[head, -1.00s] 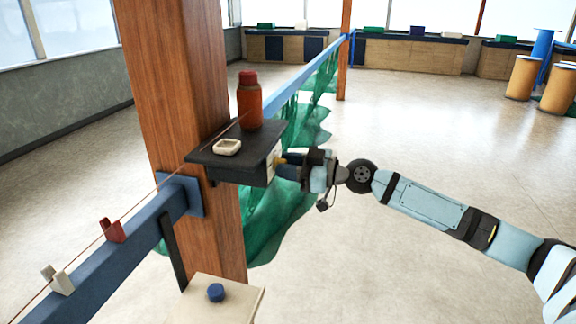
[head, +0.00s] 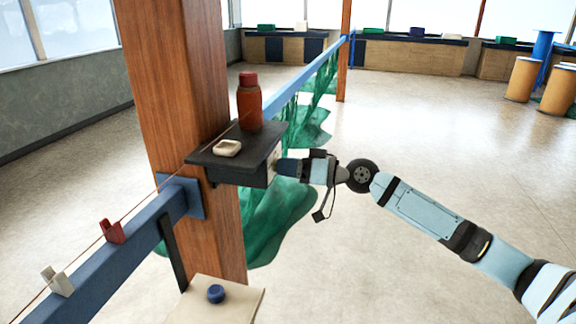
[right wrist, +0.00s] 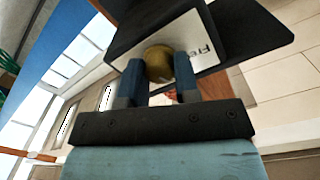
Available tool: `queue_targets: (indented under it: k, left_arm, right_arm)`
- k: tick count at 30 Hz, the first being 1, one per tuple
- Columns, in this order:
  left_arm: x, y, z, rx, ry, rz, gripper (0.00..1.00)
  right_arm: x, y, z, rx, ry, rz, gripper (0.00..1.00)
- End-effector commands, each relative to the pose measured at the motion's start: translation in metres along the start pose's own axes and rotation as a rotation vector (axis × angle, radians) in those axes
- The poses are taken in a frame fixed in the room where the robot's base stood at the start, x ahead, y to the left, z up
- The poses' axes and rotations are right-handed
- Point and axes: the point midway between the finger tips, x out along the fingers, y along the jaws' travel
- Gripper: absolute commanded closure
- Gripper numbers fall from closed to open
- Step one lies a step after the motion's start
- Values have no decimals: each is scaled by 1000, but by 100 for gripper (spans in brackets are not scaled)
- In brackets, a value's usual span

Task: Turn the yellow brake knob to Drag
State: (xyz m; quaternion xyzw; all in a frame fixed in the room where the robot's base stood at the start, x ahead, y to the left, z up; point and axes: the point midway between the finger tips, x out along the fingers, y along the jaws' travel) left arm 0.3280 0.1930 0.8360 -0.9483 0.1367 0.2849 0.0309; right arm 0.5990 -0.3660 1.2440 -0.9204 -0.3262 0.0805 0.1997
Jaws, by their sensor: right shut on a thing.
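The yellow brake knob (right wrist: 158,64) sits on a white label plate (right wrist: 203,38) on the side of a dark box (head: 240,172) fixed to the wooden post. In the right wrist view my right gripper (right wrist: 160,72) has its two blue fingers closed on either side of the knob. Part of a printed word shows on the plate beside the knob; the rest is hidden. In the head view the right gripper (head: 280,168) reaches the box from the right and hides the knob. The knob's pointer setting cannot be read. My left gripper is not in view.
A red-brown bottle (head: 250,105) and a small white dish (head: 227,148) stand on top of the box. The wooden post (head: 175,70), blue rail (head: 130,245) and green net (head: 280,215) are close by. Open floor lies to the right.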

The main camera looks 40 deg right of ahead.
Motion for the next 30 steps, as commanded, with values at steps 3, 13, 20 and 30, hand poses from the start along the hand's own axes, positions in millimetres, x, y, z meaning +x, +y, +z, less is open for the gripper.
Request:
queue_targets:
  k: [3, 13, 20, 30]
  left_arm:
    - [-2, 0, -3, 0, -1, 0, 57]
    - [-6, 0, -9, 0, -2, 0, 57]
    - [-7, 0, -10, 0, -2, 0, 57]
    - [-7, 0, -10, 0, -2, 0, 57]
  right_arm:
    - [0, 0, -2, 95, -1, 0, 94]
    - [0, 0, -1, 284, -7, -2, 94]
    - [0, 0, -1, 341, -9, -2, 94]
    - [0, 0, -1, 352, -9, -2, 94]
